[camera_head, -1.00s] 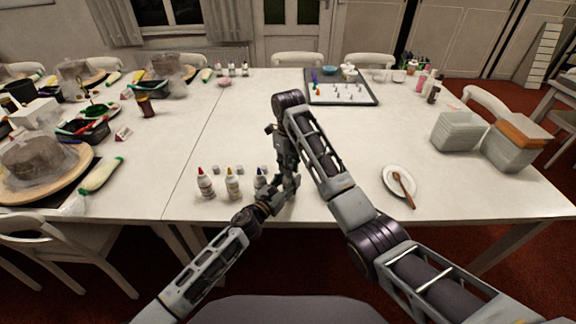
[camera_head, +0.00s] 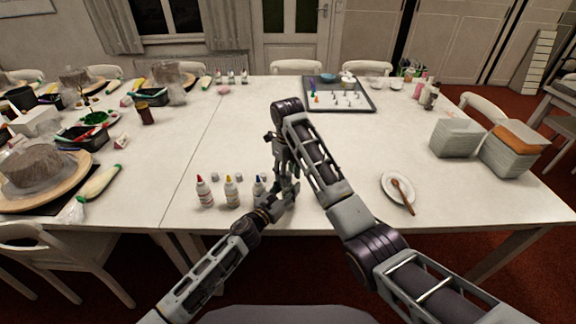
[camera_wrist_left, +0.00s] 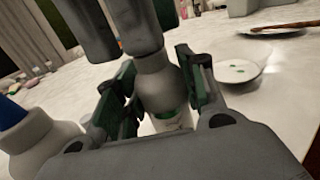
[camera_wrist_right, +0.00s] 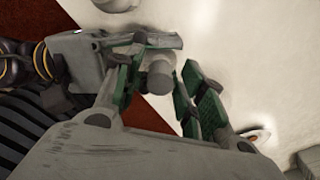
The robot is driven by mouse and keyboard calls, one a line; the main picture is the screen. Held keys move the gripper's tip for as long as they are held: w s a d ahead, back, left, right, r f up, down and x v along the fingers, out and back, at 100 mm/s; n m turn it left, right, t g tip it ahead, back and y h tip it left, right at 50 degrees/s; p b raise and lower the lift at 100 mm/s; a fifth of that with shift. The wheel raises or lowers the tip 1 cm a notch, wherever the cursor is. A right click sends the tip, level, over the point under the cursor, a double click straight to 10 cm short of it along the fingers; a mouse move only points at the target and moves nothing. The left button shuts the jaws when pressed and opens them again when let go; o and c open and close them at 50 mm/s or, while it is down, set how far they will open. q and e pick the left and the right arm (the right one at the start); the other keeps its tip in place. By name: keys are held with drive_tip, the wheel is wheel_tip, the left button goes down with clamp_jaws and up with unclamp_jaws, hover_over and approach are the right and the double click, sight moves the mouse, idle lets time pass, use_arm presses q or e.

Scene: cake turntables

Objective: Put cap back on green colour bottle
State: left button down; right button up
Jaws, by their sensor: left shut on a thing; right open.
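My left gripper (camera_head: 276,196) is shut around a white bottle with a green patch (camera_wrist_left: 168,118), held upright close to the table. My right gripper (camera_head: 280,160) is directly above it, pointing down. In the right wrist view, its open fingers (camera_wrist_right: 160,86) stand either side of a pale round top (camera_wrist_right: 157,66). In the left wrist view, the right fingers hide the upper end of the bottle. I cannot tell whether that round top is the cap or the bottle itself, or whether it touches the fingers.
Left of the grippers stand a red-tipped bottle (camera_head: 204,192), a yellow-tipped bottle (camera_head: 231,192) and a blue-tipped bottle (camera_head: 258,188), the last very close. Small grey caps (camera_head: 240,177) lie behind them. A plate with a wooden spoon (camera_head: 401,190) is at right.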

drive_tip(key=r+n, duration=0.2)
drive_tip(key=a+r+n, duration=0.1)
drive_tip(key=n, duration=0.1)
drive_tip(key=shift+w+t, duration=0.3)
drive_tip(key=n, duration=0.2)
drive_tip(key=shift+w+r+n, duration=0.1)
drive_tip(key=shift+r+n, duration=0.2)
drive_tip(key=r+n, duration=0.1)
drive_tip(key=n, duration=1)
drive_tip(key=r+n, duration=0.1)
drive_tip(key=n, duration=1.1)
drive_tip(key=r+n, duration=0.2)
drive_tip(key=n, duration=0.9)
drive_tip(key=shift+s+d, duration=0.15)
drive_tip(key=shift+s, duration=0.15)
drive_tip(key=shift+s+d+n, duration=0.1)
drive_tip(key=shift+d+n, duration=0.15)
drive_tip(key=shift+n, duration=1.1)
drive_tip(key=shift+s+d+n, duration=0.1)
drive_tip(key=shift+d+n, duration=0.1)
drive_tip(key=shift+n, duration=1.15)
drive_tip(key=shift+f, duration=0.15)
